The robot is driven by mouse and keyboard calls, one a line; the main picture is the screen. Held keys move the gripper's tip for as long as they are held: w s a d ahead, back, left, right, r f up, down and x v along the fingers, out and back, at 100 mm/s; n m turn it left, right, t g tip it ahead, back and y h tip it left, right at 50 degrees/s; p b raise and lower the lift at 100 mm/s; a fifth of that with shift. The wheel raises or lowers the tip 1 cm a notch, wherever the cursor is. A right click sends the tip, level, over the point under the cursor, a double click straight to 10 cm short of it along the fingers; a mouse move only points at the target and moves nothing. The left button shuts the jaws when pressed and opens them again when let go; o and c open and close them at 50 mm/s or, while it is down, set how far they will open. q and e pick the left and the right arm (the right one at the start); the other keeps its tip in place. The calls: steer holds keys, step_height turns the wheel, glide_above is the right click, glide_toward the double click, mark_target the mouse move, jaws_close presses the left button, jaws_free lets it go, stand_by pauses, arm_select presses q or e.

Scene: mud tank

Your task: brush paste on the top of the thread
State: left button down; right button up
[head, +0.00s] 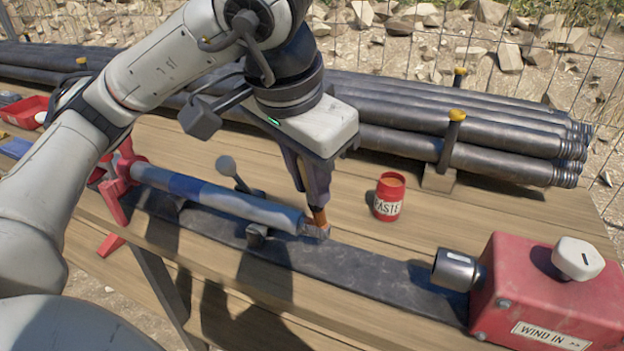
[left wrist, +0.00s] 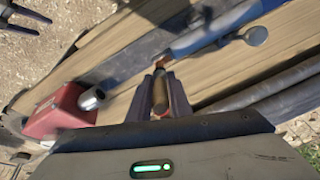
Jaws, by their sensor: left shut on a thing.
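My left gripper (head: 312,196) is shut on a brush with an orange-brown handle (head: 320,217). The brush points down, and its tip is at the threaded end (head: 316,231) of a grey-blue pipe (head: 240,205), touching or very close to it. The pipe lies level along a dark rail. In the left wrist view the brush (left wrist: 160,98) sits between the fingers, with the pipe (left wrist: 200,38) beyond it. An open red paste pot (head: 389,197) stands upright on the table to the right. In the wrist view, a dark two-pronged gripper shows at the upper left (left wrist: 22,20), probably my right one; its grip is unclear.
A red box marked "WIND IN" (head: 550,300) with a metal socket (head: 455,270) stands at the rail's right end. Stacked dark pipes (head: 480,140) with yellow-topped posts (head: 452,140) line the back. A red stand (head: 116,195) is at left.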

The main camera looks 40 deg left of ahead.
arm_select(q)
steer(key=shift+r+p, duration=2.7)
steer(key=shift+r, duration=0.35)
step_height(320, 180, up, 3)
steer(key=p, duration=0.2)
steer(key=shift+p, duration=0.4)
